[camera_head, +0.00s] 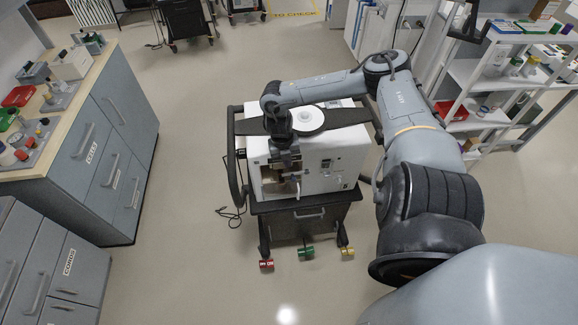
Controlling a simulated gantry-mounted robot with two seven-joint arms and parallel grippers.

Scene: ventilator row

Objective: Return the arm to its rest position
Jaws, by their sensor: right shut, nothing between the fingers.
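My right arm comes in from the lower right and reaches across the middle of the view. My right gripper (290,183) is shut and empty. It hangs in front of the white machine (335,160), near an opening in its front face. I cannot tell whether it touches the machine. My left arm and gripper are not in view.
The machine stands on a dark wheeled cart (305,228) with red, green and yellow pieces at its feet. A counter (85,120) with drawers stands at the left. A white shelf rack (480,90) stands at the right. Floor on both sides is clear.

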